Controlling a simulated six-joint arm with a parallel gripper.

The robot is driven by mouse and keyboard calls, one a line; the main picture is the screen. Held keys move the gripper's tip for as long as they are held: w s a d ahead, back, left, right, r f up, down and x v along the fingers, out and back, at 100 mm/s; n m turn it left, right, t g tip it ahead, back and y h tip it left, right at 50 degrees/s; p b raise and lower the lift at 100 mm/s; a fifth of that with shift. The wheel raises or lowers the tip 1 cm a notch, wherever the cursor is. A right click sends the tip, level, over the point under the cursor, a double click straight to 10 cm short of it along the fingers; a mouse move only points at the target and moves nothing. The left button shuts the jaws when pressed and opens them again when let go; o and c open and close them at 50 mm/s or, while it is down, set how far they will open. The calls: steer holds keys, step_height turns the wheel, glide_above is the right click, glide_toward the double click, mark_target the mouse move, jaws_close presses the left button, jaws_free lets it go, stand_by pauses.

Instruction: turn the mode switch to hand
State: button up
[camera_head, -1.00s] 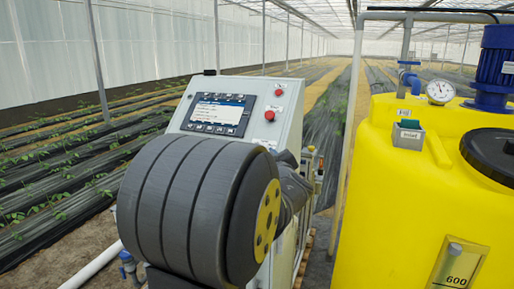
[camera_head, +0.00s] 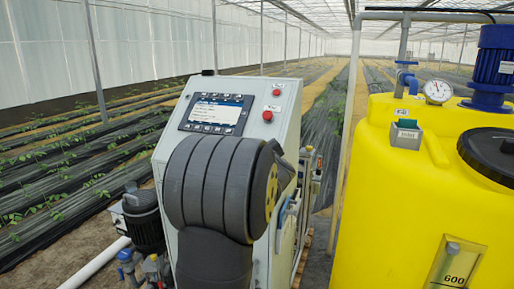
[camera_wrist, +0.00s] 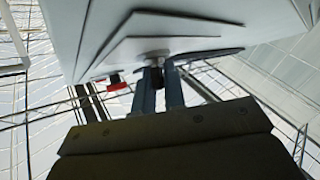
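The grey control cabinet (camera_head: 262,90) has a sloped front with a lit display (camera_head: 215,110) and two red buttons (camera_head: 267,115). My arm covers the lower front of the cabinet, and no mode switch shows in the head view. My gripper is hidden there too. In the wrist view my gripper's two fingers (camera_wrist: 160,88) point at the pale cabinet surface (camera_wrist: 180,25), spaced a little apart.
A yellow tank (camera_head: 400,190) with a gauge (camera_head: 438,91), a blue motor (camera_head: 495,60) and a black lid (camera_head: 490,155) stands at the right. A black pump (camera_head: 142,215) stands left of the cabinet. A red part (camera_wrist: 116,86) shows beside the fingers in the wrist view.

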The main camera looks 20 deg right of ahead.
jaws_close()
steer(key=shift+m+h, duration=2.3)
steer(key=shift+m, duration=0.1)
steer(key=shift+m+g+h, duration=0.85)
steer(key=shift+m+h, duration=0.75)
steer(key=shift+m, duration=0.3)
steer(key=shift+m+g+h, duration=0.85)
steer(key=shift+m+h, duration=0.75)
steer(key=shift+m, duration=0.3)
steer(key=shift+d+m+h, duration=0.1)
steer(key=shift+m+h, duration=0.2)
steer(key=o, duration=0.5)
jaws_free()
